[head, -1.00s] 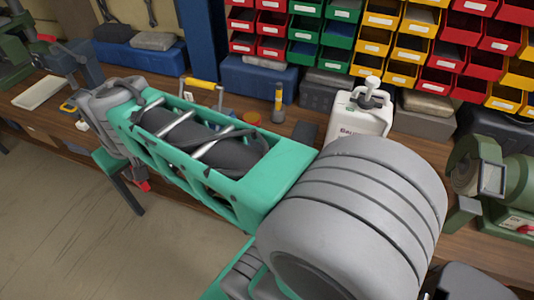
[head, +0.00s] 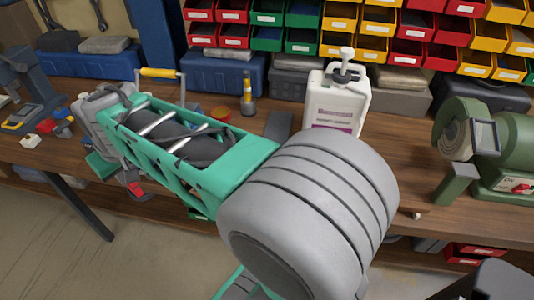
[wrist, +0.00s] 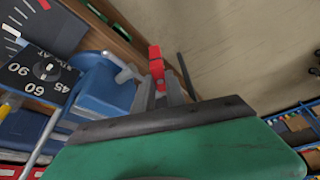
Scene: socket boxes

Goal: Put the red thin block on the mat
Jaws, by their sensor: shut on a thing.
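The red thin block (wrist: 156,62) is held between the fingers of my gripper (wrist: 160,92) in the wrist view. It juts out past the fingertips, with the floor and a wooden edge behind it. In the head view the red block (head: 136,188) shows small below the far end of my arm, beyond the bench's front edge. My gripper's fingers are mostly hidden there by the arm. I cannot make out a mat for sure in either view.
Small loose blocks, including a red one (head: 45,126) and a white one (head: 30,141), lie on the wooden bench (head: 405,190). A white jug (head: 337,103), blue toolbox (head: 223,73) and green grinder (head: 505,150) stand along it. Bins (head: 285,20) fill the wall behind.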

